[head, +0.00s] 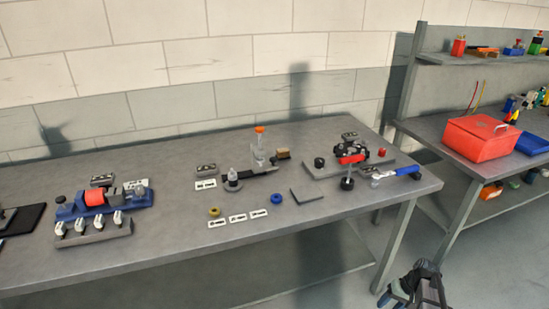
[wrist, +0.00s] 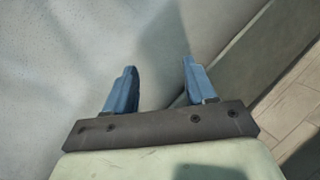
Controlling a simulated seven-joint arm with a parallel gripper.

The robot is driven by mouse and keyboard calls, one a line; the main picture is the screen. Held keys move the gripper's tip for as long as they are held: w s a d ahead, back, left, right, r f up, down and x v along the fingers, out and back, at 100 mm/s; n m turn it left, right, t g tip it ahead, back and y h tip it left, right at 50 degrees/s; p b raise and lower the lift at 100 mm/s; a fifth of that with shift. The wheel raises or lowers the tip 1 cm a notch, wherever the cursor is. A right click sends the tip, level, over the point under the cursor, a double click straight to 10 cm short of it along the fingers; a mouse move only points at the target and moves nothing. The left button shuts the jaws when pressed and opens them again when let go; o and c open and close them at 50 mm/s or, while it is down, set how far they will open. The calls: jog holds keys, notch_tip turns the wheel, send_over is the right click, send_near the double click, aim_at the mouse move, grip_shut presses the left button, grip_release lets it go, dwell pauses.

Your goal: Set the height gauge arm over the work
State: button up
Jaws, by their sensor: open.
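A small upright stand with a clear column and an orange knob (head: 259,131) is in the middle of the table; it looks like the height gauge. A dark bar (head: 262,171) runs at its foot towards a round grey post piece (head: 233,179) on the left. I cannot tell which piece is the gauge arm or which is the work. My gripper (wrist: 158,72) is open and empty, its two blue fingers wide apart in the wrist view. In the head view, part of it shows at the lower right, off the table's front edge and well away from the stand.
A blue fixture with a red roll (head: 95,198) is left. A grey base plate (head: 322,169) with black and red parts is right. A red box (head: 480,139) stands on another bench.

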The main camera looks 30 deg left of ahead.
jog(key=w+a+r+n+t+y, duration=0.1)
jog(key=w+a+r, duration=0.1)
jog(key=w+r, duration=0.8)
jog(key=w+a+r+n+t+y, duration=0.15)
jog(key=w+r, duration=0.45)
jog(key=r, duration=0.7)
jog(key=w+a+r+n+t, duration=0.1)
jog(key=w+a+r+n, duration=0.1)
jog(key=w+r, duration=0.8)
notch_tip(320, 180, up, 15)
jog(key=n+h, duration=0.2)
jog(key=n, duration=0.5)
send_over(273, 158)
jog(key=s+d, duration=0.2)
jog(key=d, duration=0.3)
jog(key=shift+t, duration=0.25)
jog(key=x, duration=1.3)
jog(key=shift+s+f, duration=0.1)
